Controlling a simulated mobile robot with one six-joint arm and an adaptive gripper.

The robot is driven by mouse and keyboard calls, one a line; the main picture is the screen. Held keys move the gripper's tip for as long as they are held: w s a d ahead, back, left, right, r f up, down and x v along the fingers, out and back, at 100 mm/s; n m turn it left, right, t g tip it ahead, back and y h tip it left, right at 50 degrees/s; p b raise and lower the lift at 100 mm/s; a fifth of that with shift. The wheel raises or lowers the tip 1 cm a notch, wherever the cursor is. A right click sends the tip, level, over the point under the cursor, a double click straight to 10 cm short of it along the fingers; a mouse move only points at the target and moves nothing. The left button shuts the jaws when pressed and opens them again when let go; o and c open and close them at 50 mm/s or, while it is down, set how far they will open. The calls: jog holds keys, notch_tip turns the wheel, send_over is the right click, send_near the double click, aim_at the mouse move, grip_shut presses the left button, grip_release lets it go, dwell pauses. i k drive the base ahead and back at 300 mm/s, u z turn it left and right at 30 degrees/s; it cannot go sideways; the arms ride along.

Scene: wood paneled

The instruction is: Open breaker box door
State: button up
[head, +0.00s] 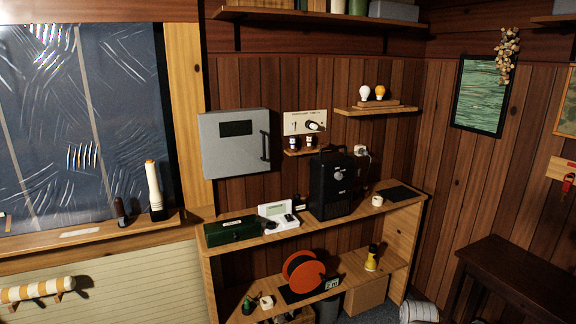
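The breaker box (220,156) is a grey metal box on the wood wall, left of centre in the head view. Its door faces me and looks shut, with a dark rectangular window (236,128) near the top. A dark vertical handle (265,146) is on the door's right side. My gripper is not in view.
A wooden shelf unit (404,232) stands below and to the right, holding a green case (231,230), a white device (278,217) and a black box (331,186). A window with a sill (80,234) is at left. A dark table (515,275) is at lower right.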

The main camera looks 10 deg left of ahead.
aim_at(233, 143)
jog(key=u, duration=0.2)
jog(key=i, duration=0.9)
jog(key=u, duration=0.65)
jog(key=i, duration=1)
jog(key=u, duration=0.3)
jog(key=k, duration=0.9)
jog(key=u, duration=0.15)
jog(key=i, duration=0.3)
jog(key=z, duration=0.05)
